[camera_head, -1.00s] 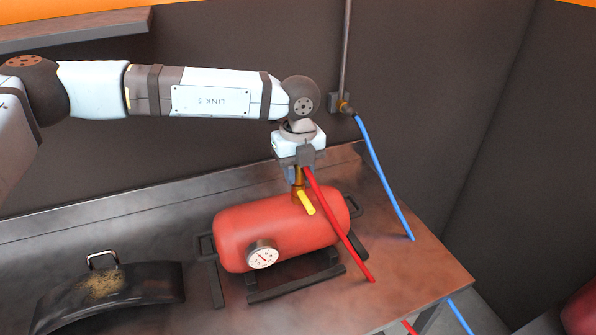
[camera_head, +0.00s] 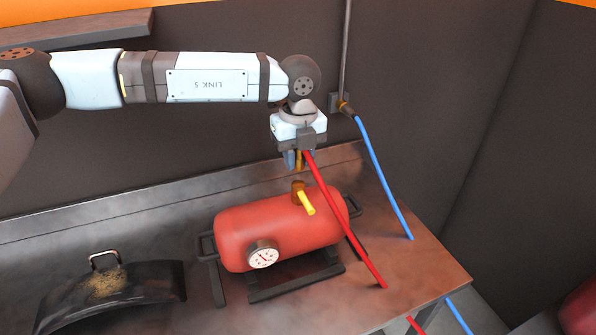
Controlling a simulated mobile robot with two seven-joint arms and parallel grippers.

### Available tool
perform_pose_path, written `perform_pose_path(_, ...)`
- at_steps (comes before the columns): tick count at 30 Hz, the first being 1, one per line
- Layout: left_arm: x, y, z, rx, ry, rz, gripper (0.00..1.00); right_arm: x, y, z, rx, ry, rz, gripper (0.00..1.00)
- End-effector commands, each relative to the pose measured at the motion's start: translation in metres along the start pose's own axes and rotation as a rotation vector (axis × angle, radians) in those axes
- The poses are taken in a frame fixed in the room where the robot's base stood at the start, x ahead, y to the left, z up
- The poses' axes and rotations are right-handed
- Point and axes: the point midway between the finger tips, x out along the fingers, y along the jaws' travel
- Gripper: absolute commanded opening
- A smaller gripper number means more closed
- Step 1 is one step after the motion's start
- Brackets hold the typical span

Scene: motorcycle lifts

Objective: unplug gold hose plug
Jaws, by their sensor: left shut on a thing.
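My left gripper (camera_head: 297,160) points down above the red tank and is shut on the gold hose plug (camera_head: 300,161), of which only a small part shows below the fingers. The red hose (camera_head: 344,227) runs from the plug down to the right across the table. The red tank (camera_head: 265,231) lies on its side on the table. Its gold fitting with a yellow lever (camera_head: 306,202) stands on top, with a visible gap between it and the plug. My right gripper is not in view.
The tank has a white dial gauge (camera_head: 263,258). A blue hose (camera_head: 383,177) hangs from a wall fitting (camera_head: 344,106) at the right. A black fender-like part (camera_head: 108,297) lies at the table's left. The table's (camera_head: 428,272) right front corner is bare.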

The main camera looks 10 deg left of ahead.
Motion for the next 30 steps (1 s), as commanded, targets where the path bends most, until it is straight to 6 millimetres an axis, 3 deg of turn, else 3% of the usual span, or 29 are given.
perform_pose_path(12,-0.017,0.0,0.0,0.0,0.0,-0.001,0.0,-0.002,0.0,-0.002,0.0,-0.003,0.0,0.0)
perform_pose_path(30,-0.017,0.0,0.0,0.001,0.0,-0.001,0.0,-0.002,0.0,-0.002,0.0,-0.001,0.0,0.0)
